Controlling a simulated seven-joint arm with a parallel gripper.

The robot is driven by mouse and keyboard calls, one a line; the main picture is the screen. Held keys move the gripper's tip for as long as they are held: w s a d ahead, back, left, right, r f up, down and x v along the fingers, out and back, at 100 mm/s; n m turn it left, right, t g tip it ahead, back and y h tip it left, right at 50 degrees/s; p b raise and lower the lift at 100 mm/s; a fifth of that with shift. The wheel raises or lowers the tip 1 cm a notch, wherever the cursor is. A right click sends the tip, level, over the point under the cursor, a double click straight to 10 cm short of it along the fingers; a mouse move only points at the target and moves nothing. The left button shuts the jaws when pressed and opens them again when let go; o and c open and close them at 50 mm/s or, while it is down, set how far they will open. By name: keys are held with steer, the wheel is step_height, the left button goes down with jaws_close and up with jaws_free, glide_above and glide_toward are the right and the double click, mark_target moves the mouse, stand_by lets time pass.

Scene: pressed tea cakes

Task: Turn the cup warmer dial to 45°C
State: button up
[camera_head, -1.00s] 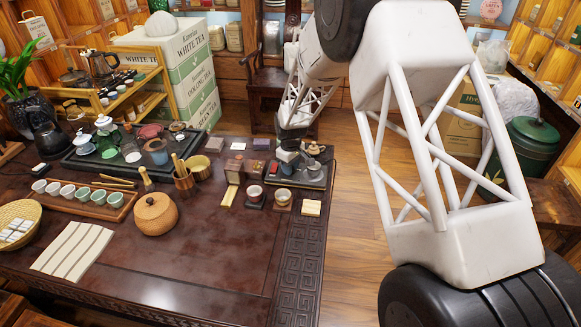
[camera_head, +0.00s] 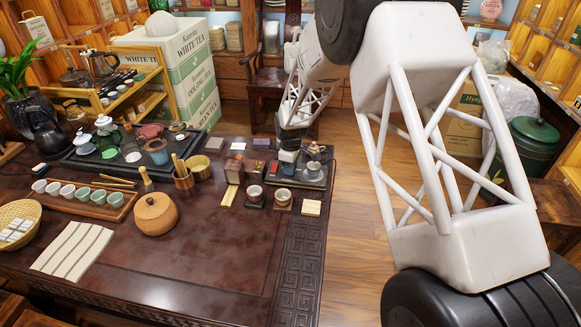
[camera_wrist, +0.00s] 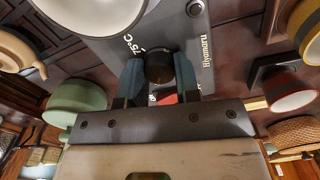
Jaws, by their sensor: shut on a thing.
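The cup warmer (camera_wrist: 205,50) fills the top middle of the wrist view as a grey panel with white lettering, including "Hiyamaru" and a mark that appears to end in "5°C". Its round black dial (camera_wrist: 159,66) sits between the two blue-grey fingers of my gripper (camera_wrist: 158,72), which is shut on it. The fingers hide part of the dial and scale, so I cannot read its setting. A pale round vessel (camera_wrist: 92,12) is above the panel. In the head view my gripper (camera_head: 288,156) is low at the warmer (camera_head: 316,182), near the table's right end.
Two small cups on stands (camera_head: 255,193) (camera_head: 282,197) are close in front of the warmer. Small boxes (camera_head: 236,167) stand to its left. A green vessel (camera_wrist: 75,103) and a dark red cup (camera_wrist: 290,92) flank the gripper. The table's front middle (camera_head: 200,255) is clear.

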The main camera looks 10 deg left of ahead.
steer(key=o, duration=0.9)
steer(key=shift+r, duration=0.15)
steer(key=shift+r, duration=3.8)
